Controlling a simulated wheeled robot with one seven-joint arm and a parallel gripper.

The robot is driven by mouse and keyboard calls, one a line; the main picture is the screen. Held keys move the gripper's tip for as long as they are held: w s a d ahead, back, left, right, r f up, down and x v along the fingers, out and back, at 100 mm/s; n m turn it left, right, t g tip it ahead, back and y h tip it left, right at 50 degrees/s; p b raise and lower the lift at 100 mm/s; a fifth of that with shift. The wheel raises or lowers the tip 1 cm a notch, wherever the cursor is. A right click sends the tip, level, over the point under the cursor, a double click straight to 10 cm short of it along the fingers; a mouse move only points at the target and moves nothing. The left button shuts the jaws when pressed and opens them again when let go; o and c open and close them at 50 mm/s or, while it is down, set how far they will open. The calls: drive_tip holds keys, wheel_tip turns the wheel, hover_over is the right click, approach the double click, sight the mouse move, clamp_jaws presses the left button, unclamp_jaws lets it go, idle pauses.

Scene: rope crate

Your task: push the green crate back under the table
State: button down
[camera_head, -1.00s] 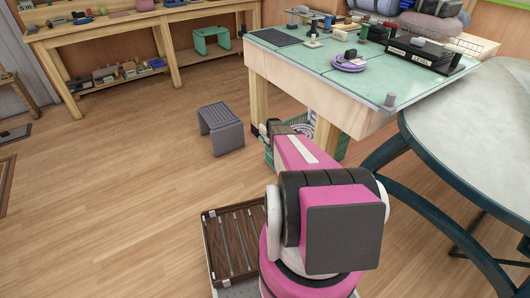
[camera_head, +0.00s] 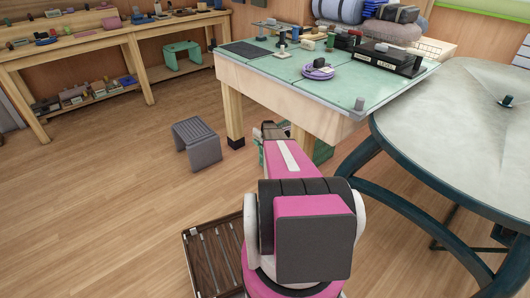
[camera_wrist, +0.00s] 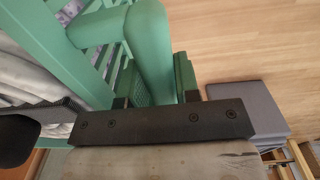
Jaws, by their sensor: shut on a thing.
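The green crate (camera_head: 322,151) stands on the floor at the table's underside, mostly hidden behind my arm in the head view. In the wrist view the crate (camera_wrist: 58,50) fills the upper left, with slatted sides and a thick rounded green bar (camera_wrist: 150,45). My gripper (camera_wrist: 156,85) has its fingers on either side of this bar and is shut on it. Grey-white material shows beyond the slats. In the head view my gripper (camera_head: 268,130) is at the table's near edge, low down. The table (camera_head: 290,84) has a green top and wooden legs.
A grey stool (camera_head: 197,143) stands on the floor left of the table. A round grey table (camera_head: 460,130) with dark curved legs is close on the right. A slatted brown rack (camera_head: 212,258) lies near my base. Open floor spreads to the left.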

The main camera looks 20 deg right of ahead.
drive_tip(key=shift+w+d, duration=0.1)
drive_tip(key=shift+d, duration=0.1)
drive_tip(key=c, duration=0.8)
unclamp_jaws()
drive_tip(key=shift+c, duration=0.2)
wheel_tip(320, 180, up, 4)
drive_tip(key=shift+r, duration=0.1)
drive_tip(key=s+a+r, duration=0.1)
drive_tip(key=a+r, duration=0.5)
drive_tip(key=a, duration=0.5)
drive_tip(key=shift+s+a+r, duration=0.3)
drive_tip(key=shift+r, duration=0.1)
